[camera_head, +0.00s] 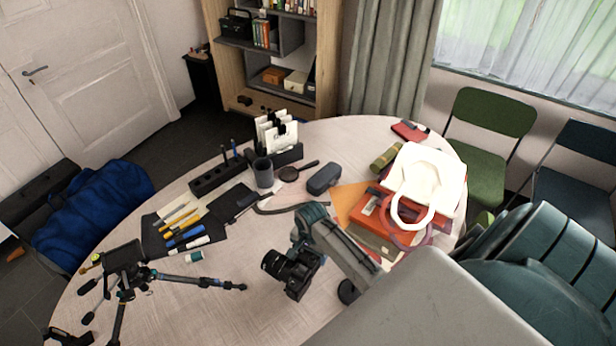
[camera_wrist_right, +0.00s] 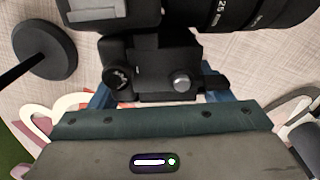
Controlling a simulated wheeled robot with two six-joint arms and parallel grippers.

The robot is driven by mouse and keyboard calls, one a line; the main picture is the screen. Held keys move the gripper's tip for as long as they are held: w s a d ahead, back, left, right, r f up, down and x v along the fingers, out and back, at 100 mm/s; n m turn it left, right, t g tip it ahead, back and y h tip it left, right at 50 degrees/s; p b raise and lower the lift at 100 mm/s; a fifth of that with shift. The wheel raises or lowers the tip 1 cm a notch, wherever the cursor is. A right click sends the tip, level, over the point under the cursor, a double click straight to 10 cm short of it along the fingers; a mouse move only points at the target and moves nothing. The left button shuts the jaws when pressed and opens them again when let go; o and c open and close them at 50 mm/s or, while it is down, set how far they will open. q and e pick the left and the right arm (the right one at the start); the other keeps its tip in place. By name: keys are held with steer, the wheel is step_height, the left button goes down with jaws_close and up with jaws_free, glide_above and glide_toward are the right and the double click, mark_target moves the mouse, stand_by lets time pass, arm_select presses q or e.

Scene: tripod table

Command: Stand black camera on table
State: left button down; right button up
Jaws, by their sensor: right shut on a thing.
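The black camera (camera_head: 293,273) with its long lens is near the front middle of the round table (camera_head: 240,310). My right gripper (camera_head: 308,246) reaches it from the right and is shut on it. In the right wrist view the blue fingertips (camera_wrist_right: 156,92) are at the dark mount block (camera_wrist_right: 152,68) under the camera, and the lens (camera_wrist_right: 258,14) points right. I cannot tell whether the camera touches the table. A black tripod (camera_head: 126,272) with splayed legs is at the table's left front. My left gripper is not in view.
A round black disc (camera_head: 347,291) with a rod is close by the camera. Pens on a dark mat (camera_head: 160,238), a pen holder (camera_head: 218,176), a grey case (camera_head: 324,178) and a white-topped pile (camera_head: 430,172) surround it. Bare tabletop lies left of the camera.

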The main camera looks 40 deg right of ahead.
steer(key=shift+w+f+p, duration=0.1)
steer(key=shift+f+p, duration=0.2)
steer(key=shift+f, duration=0.7)
steer(key=shift+f, duration=0.15)
steer(key=shift+s+a+f, duration=0.15)
steer(key=shift+s+f, duration=0.25)
steer(key=shift+f, duration=0.2)
steer(key=o, duration=1.7)
steer(key=shift+f, duration=0.1)
steer(key=o, duration=0.3)
steer(key=shift+o, duration=0.2)
steer(key=shift+w, duration=0.2)
